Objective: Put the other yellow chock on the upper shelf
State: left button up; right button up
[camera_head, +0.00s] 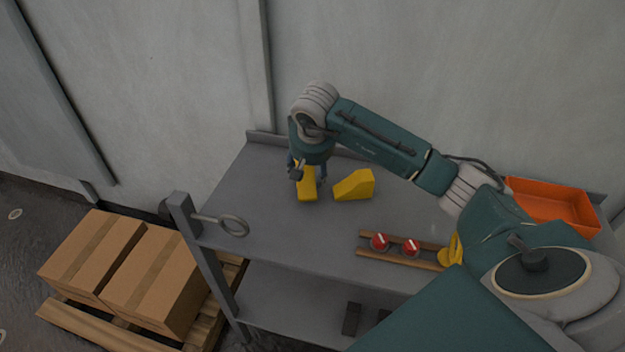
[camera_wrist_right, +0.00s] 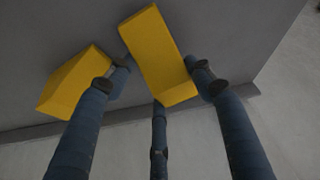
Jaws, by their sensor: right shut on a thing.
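My right gripper (camera_head: 310,178) reaches down over the upper shelf (camera_head: 270,225) and is shut on a yellow chock (camera_head: 306,187). In the right wrist view this chock (camera_wrist_right: 158,60) lies between the fingers of my gripper (camera_wrist_right: 160,78). The chock is at or just above the shelf surface; I cannot tell if it touches. The other yellow chock (camera_head: 354,186) sits on the upper shelf just right of the held one. It also shows in the right wrist view (camera_wrist_right: 72,82), beside a finger. My left gripper is not in view.
An orange bin (camera_head: 575,207) stands at the shelf's right end. A wooden rack (camera_head: 375,254) with red-topped items (camera_head: 411,248) lies near the front edge. A metal ring (camera_head: 233,226) sticks out at the left post. Cardboard boxes (camera_head: 150,285) stand on a pallet at left.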

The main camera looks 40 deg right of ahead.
aim_at(312, 191)
jog(key=shift+f, duration=0.95)
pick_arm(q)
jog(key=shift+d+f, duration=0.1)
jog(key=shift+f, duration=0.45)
pick_arm(e)
jog(key=shift+r, duration=0.15)
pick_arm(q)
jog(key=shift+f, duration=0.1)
pick_arm(e)
jog(key=o, duration=1.4)
jog(key=shift+f, duration=0.2)
jog(key=shift+c, duration=0.2)
pick_arm(q)
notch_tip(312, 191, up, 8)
jog(key=p, duration=0.7)
jog(key=shift+p, duration=0.4)
pick_arm(e)
jog(key=v, duration=1.2)
jog(key=shift+r, duration=0.2)
